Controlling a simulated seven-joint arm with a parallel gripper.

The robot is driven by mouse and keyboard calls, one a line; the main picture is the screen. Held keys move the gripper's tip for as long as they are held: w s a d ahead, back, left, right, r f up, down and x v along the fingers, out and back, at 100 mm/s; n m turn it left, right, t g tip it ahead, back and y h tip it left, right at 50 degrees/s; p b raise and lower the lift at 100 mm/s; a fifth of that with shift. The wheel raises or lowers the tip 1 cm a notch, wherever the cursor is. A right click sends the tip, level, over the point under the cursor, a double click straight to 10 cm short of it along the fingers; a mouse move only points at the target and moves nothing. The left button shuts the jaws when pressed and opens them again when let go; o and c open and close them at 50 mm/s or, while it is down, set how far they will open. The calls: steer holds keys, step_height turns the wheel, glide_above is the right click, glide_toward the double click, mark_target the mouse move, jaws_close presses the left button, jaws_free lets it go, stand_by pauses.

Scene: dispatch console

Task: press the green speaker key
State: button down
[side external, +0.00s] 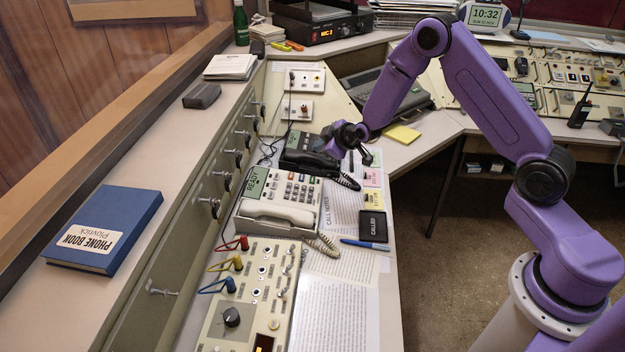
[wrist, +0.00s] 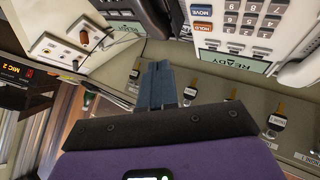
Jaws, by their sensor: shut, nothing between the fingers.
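A pale desk phone (side external: 240,222) with a READY display (side external: 254,182), a keypad (side external: 301,189) and a white handset (side external: 275,211) stands on the console. In the wrist view its keypad (wrist: 252,12) appears upside down, beside a blue MOVE key (wrist: 201,10) and a red HOLD key (wrist: 203,26). I cannot pick out a green speaker key in either view. My gripper (side external: 366,159) is shut and empty, above and to the right of the pale phone, near a dark phone. Its closed fingers (wrist: 155,84) show in the wrist view.
A dark phone (side external: 305,150) with a black handset sits just behind the pale phone. Paper sheets (side external: 340,284), a black CALLED box (side external: 373,226) and a blue pen (side external: 365,245) lie to the right. A panel with colored plugs (side external: 262,300) is in front.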

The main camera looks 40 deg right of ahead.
steer(key=shift+w+a+f, duration=0.15)
steer(key=shift+f, duration=1.3)
steer(key=shift+w+a+f, duration=0.15)
steer(key=shift+w+f, duration=0.05)
steer(key=shift+f, duration=1.25)
steer(key=shift+w+a+f, duration=0.15)
steer(key=shift+f, duration=1.3)
steer(key=shift+f, duration=0.1)
steer(key=shift+f, duration=0.3)
steer(key=shift+a+f, duration=0.1)
steer(key=shift+f, duration=0.25)
steer(key=shift+r, duration=0.8)
steer(key=shift+s+d+r, duration=0.15)
steer(key=shift+d+r, duration=0.05)
steer(key=shift+r, duration=1.05)
steer(key=shift+s+d+r, duration=0.15)
steer(key=shift+r, duration=1.05)
steer(key=shift+a, duration=0.1)
